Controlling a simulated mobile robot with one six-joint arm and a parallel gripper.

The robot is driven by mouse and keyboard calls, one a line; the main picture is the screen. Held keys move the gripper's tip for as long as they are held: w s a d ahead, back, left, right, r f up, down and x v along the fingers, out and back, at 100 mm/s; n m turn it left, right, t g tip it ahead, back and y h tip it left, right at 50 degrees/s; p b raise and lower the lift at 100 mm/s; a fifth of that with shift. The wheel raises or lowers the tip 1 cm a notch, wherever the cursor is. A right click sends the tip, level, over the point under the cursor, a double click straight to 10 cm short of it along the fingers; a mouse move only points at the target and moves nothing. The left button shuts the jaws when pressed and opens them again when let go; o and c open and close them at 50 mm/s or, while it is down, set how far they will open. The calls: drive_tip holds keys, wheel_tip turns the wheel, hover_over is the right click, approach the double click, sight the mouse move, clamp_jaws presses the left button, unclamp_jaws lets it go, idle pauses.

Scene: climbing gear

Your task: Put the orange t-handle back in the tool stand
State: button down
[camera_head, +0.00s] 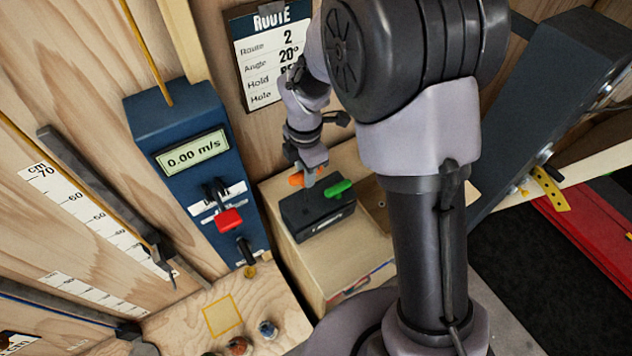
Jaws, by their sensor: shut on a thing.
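The orange t-handle (297,179) is between the jaws of my gripper (309,170), with orange showing on both sides of them. My gripper is shut on it, pointing down. The tool stand (318,215) is a dark block with a pale label on its front. The orange handle is right over the left back part of the stand. A green t-handle (339,188) stands at the right part of the stand. I cannot tell whether the orange handle's shaft is in a hole; the shaft is hard to make out.
The stand is on a wooden box (289,261). A blue unit (181,140) with a speed display and a red-handled switch (229,219) is close on the left. A route sign (262,60) hangs behind my wrist. Several small round things lie on the lower wooden surface (185,325).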

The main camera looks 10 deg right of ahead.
drive_tip(key=shift+w+a+f, duration=0.2)
drive_tip(key=shift+w, duration=0.2)
wheel_tip(320, 180, down, 16)
drive_tip(key=b, duration=1.4)
drive_tip(key=shift+r, duration=0.35)
drive_tip(key=c, duration=1.2)
unclamp_jaws()
drive_tip(key=shift+o, duration=0.2)
